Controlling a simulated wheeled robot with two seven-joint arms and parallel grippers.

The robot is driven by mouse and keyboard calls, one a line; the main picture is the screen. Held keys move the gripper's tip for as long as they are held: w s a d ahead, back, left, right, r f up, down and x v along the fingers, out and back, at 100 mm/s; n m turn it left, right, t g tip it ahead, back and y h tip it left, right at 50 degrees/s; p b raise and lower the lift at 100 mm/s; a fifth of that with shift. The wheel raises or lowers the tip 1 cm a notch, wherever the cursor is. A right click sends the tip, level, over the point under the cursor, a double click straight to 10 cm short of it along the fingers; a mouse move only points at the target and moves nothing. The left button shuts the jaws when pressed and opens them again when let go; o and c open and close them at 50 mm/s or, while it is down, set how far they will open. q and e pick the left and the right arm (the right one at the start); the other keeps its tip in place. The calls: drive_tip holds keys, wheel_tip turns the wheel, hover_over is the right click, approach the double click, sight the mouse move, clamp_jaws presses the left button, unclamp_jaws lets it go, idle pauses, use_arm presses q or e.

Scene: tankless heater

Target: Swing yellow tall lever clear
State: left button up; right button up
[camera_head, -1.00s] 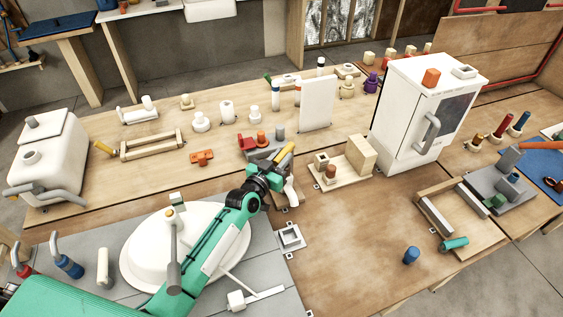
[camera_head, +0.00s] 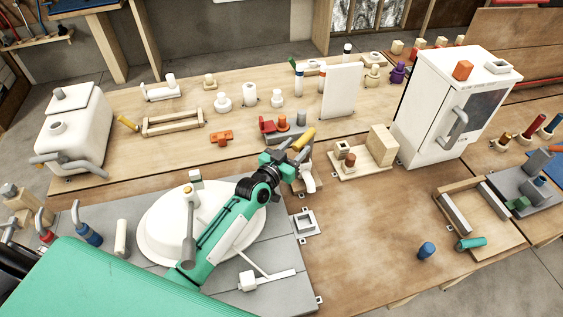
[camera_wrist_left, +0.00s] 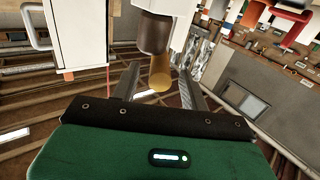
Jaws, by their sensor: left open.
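The yellow lever (camera_head: 303,139) stands tilted on a small white-and-wood fixture (camera_head: 308,176), just beyond the end of my left arm. My left gripper (camera_head: 288,153) is at the lever's near side, with its jaws apart. In the left wrist view, the lever's rounded yellow end (camera_wrist_left: 160,76) shows between the two fingers of the open gripper (camera_wrist_left: 158,88). A dark brown part (camera_wrist_left: 153,33) lies above it in that picture. I cannot tell whether either finger touches the lever. The fixture's base is partly hidden by the gripper. My right gripper is not in view.
A red-and-grey block fixture (camera_head: 283,128) stands close behind the gripper. A wooden base with a tall block (camera_head: 381,145) is to its right. A white dome (camera_head: 160,232) lies under my left arm. Bare wood (camera_head: 365,215) is open at front right.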

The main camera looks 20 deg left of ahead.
use_arm(q)
drive_tip(key=b+v, duration=0.1)
drive_tip(key=v, duration=0.8)
drive_tip(key=shift+r, duration=0.1)
drive_tip(key=shift+c, duration=0.5)
